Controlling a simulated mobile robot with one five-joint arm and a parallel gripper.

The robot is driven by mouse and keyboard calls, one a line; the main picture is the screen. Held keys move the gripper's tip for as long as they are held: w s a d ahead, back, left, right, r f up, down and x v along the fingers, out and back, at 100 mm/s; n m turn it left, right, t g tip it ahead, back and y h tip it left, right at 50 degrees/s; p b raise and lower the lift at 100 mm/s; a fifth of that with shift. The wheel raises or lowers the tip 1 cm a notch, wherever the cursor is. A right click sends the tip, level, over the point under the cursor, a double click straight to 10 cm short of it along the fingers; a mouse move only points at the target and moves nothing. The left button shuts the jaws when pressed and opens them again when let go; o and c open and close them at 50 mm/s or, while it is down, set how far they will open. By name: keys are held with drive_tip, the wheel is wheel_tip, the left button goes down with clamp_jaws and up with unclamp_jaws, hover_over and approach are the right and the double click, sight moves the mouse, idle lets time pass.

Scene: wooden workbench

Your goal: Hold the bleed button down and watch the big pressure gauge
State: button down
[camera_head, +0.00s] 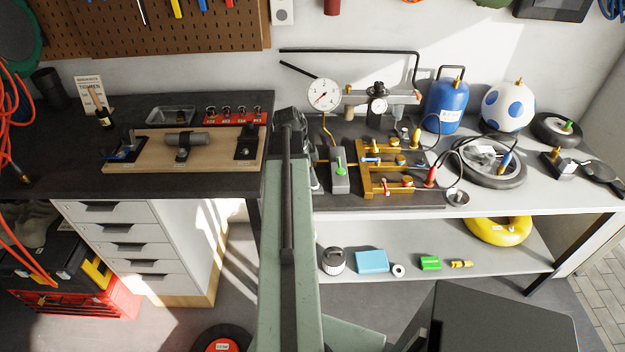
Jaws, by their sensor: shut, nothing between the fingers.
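The big pressure gauge (323,94) is a round white dial with a thin needle, standing at the back of the right-hand bench; its reading is too small to tell. A yellow hose runs down from it toward a grey block (340,184). A green button (341,170) sits on this block; I take it for the bleed button, but its label is not readable. My gripper (313,178) is shut and empty, just left of the block and mostly hidden by my arm. It appears apart from the button.
A brass manifold (385,181) with several coloured valves stands right of the block. A smaller gauge (377,105) is behind it. A blue tank (447,106), a spotted ball (508,107) and a wheel (486,163) crowd the bench's right side. A wooden fixture (215,158) lies left.

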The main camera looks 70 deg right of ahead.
drive_tip(key=s+p+v, duration=0.1)
drive_tip(key=p+v, duration=1.2)
drive_tip(key=shift+r+p, duration=0.4)
drive_tip(key=shift+r, duration=0.2)
drive_tip(key=shift+d, duration=0.15)
drive_tip(key=shift+w, duration=0.1)
